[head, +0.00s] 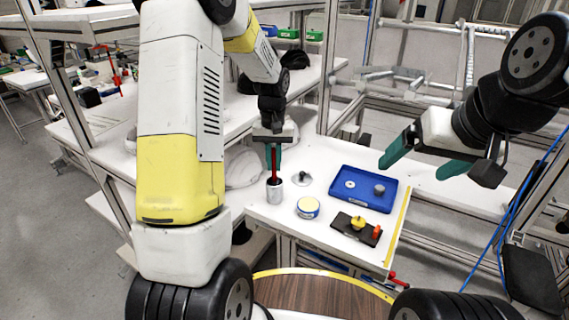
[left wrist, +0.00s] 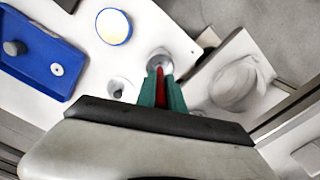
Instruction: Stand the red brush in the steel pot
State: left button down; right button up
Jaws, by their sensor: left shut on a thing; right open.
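The steel pot (head: 274,193) stands on the white table near its left edge; its round rim shows in the left wrist view (left wrist: 160,56). The red brush (head: 274,161) is upright with its lower end at or inside the pot's mouth; I cannot tell how deep it sits. My left gripper (head: 273,150) is above the pot, its green fingers shut on the red brush; the red handle shows between the fingers in the left wrist view (left wrist: 161,85). My right gripper (head: 424,160) is open and empty, above the right side, away from the pot.
A small grey knobbed piece (head: 302,178) stands right of the pot. A blue-and-yellow round tin (head: 308,207) is in front. A blue tray (head: 343,200) holds a washer and a grey cylinder. A dark plate (head: 346,232) bears yellow and red parts. White helmet shells (head: 243,168) lie to the left.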

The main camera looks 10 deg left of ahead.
aim_at(274, 181)
pick_arm(q)
jog(key=shift+f, duration=1.95)
jog(key=shift+f, duration=0.15)
jog(key=c, duration=1.5)
grip_release()
jog(key=shift+o, duration=0.2)
notch_tip(274, 181, up, 12)
jog(key=shift+s+r, duration=0.1)
jog(key=shift+r, duration=0.1)
jog(key=s+d+r+m+t+h, duration=0.1)
jog(key=s+r+t, duration=0.2)
jog(key=s, duration=0.9)
jog(key=s+d+r+m+t+h, duration=0.1)
jog(key=s+r+t, duration=0.2)
jog(key=s+r, duration=0.5)
jog(key=s, duration=0.4)
jog(key=shift+r, duration=0.3)
